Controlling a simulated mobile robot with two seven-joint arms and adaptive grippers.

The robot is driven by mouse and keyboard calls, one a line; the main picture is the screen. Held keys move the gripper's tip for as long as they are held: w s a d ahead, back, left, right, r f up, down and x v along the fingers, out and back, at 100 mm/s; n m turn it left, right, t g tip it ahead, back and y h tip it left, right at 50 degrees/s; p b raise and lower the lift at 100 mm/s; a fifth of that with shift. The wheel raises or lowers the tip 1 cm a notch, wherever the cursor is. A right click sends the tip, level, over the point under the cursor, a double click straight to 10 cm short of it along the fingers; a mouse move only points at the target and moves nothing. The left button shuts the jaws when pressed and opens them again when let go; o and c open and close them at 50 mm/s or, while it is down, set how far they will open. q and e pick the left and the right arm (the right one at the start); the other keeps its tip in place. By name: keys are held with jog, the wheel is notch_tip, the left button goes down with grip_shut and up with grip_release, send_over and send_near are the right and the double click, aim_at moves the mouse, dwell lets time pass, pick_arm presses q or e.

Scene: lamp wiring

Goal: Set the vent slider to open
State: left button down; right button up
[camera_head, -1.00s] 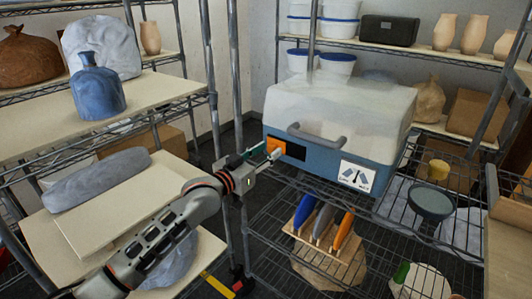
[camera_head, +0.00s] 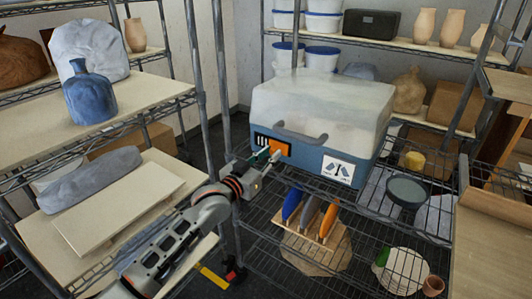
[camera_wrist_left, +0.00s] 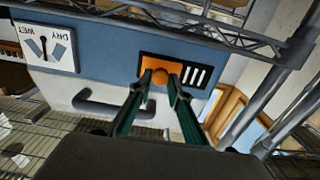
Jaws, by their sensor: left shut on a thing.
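The orange vent slider (camera_head: 280,147) sits in a dark slot on the front of a blue-grey box with a pale lid (camera_head: 322,105). It is at the right end of the slot, and a row of pale vent slits (camera_head: 262,140) shows uncovered to its left. In the left wrist view, which is turned over, the slider (camera_wrist_left: 164,66) has the slits (camera_wrist_left: 196,76) on its right. My left gripper (camera_head: 268,157) is at the slider, with its green fingers (camera_wrist_left: 160,84) shut on the slider's round knob. My right gripper is not in view.
A DRY/WET dial label (camera_head: 338,169) is on the box front, and a grey handle (camera_head: 300,135) sticks out above the slot. A shelf post (camera_head: 224,100) stands close left of my gripper. Upright coloured tools (camera_head: 310,215) stand on the wire shelf below.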

pick_arm(q)
jog(key=c, duration=1.9)
grip_release()
jog(key=shift+s+d, duration=0.15)
jog(key=shift+d, duration=0.1)
jog(key=v, duration=1.2)
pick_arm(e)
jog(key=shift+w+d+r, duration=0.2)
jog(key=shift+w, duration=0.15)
